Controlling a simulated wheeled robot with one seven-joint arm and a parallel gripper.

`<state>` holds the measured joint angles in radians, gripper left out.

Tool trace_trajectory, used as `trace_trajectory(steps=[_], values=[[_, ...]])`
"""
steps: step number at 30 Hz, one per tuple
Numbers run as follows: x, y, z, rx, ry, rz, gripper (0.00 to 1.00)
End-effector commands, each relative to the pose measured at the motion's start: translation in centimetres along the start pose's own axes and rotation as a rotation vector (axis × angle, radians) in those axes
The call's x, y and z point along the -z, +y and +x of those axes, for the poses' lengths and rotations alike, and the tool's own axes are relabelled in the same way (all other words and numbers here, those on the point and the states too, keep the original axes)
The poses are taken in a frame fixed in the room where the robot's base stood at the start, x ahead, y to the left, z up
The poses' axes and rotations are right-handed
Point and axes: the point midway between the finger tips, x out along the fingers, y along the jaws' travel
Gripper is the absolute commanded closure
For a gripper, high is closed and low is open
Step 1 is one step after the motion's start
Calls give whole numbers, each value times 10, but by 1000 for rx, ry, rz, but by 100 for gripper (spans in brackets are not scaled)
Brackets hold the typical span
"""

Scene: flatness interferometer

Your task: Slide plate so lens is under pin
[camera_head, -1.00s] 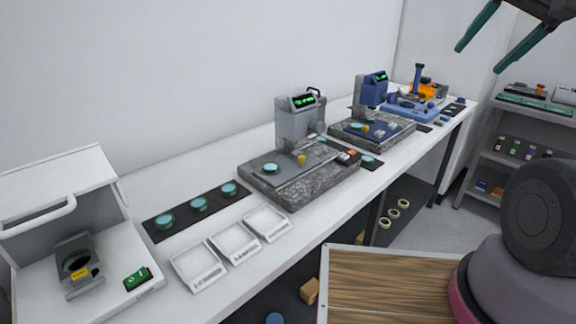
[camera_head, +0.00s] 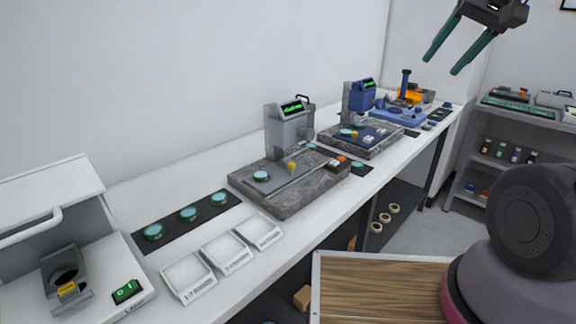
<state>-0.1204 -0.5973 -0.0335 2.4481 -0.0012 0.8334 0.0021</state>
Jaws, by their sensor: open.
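A grey gauge with a green display (camera_head: 290,125) stands on a speckled stone base (camera_head: 290,200) on the bench. A flat grey sliding plate (camera_head: 285,184) lies on that base. A teal round lens (camera_head: 262,176) sits on the plate's left part, with a yellow knob (camera_head: 292,167) to its right. The lens is left of the gauge head; the pin itself is too small to make out. A similar blue gauge (camera_head: 359,100) stands farther back on its own stone base with a blue plate. My gripper (camera_head: 440,64) is open and empty, high at the upper right, far from the plate.
A dark mat (camera_head: 172,230) with several lenses and several white trays (camera_head: 187,277) lie left of the grey gauge. A white lamp box (camera_head: 50,225) stands at the far left. A wooden-topped surface (camera_head: 375,290) is in front. Shelves (camera_head: 520,115) stand at right.

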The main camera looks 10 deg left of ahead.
Motion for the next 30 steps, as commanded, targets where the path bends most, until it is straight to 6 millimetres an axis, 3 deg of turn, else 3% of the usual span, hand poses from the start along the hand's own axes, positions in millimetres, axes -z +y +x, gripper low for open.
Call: trace_trajectory(steps=[5, 10, 14, 18, 21, 25, 30], values=[[20, -43, 66, 15, -90, -146, 41], [18, -89, 137, 18, -151, -296, 41], [2, -126, 195, 14, -187, -424, 41], [-28, -162, 255, 7, -215, -565, 41], [-51, -180, 288, 3, -225, -649, 41], [-72, -195, 314, 1, -230, -723, 41], [-81, -200, 329, 0, -229, -753, 41]])
